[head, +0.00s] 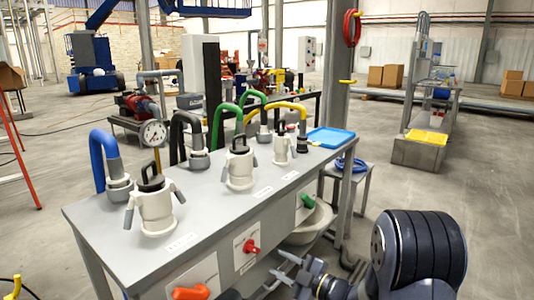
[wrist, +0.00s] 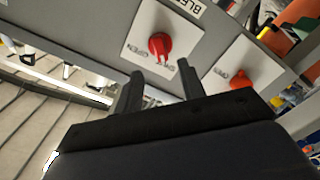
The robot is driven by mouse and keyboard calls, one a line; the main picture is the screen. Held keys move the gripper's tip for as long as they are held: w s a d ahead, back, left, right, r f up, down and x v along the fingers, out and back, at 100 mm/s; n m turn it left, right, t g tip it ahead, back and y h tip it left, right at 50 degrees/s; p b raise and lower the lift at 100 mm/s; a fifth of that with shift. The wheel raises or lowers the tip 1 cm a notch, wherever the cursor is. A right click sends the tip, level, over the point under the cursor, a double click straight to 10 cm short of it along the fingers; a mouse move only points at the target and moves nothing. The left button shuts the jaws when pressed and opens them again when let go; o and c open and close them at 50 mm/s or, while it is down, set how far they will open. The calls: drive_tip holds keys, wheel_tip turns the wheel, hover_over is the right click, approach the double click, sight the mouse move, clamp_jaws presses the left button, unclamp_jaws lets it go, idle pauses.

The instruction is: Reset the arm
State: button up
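My gripper (head: 283,266) is low in front of the grey bench, at the lower middle of the head view. In the wrist view my gripper (wrist: 158,88) has two dark fingers spread apart with nothing between them. Beyond the fingertips a red valve handle (wrist: 157,46) sits on a white plate on the grey panel. The fingers appear apart from it. A second, orange-red handle (wrist: 240,80) is to its right. In the head view the bench front has a red handle (head: 250,246), an orange-red handle (head: 190,292) and a green handle (head: 308,201).
A pale basin (head: 306,226) sits under the bench. A grey post (head: 336,75) stands behind.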

sight(257, 251)
drive_tip(key=b+x, duration=0.2)
drive_tip(key=x, duration=0.6)
drive_tip(key=shift+w+a, duration=0.1)
drive_tip(key=shift+a, duration=0.1)
drive_tip(key=shift+d+r+m+p, duration=0.15)
drive_tip(key=shift+r+m+p, duration=0.05)
drive_tip(key=shift+m+p, duration=0.75)
drive_tip(key=m+p, duration=0.6)
drive_tip(key=p, duration=0.1)
drive_tip(key=shift+m, duration=0.35)
drive_tip(key=m+p, duration=0.4)
drive_tip(key=p, duration=0.1)
drive_tip(key=shift+m, duration=0.3)
drive_tip(key=m+p, duration=0.4)
drive_tip(key=p, duration=0.1)
drive_tip(key=shift+m, duration=0.3)
drive_tip(key=shift+s+d+f, duration=0.2)
drive_tip(key=shift+s+d, duration=0.05)
drive_tip(key=shift+v, duration=1.35)
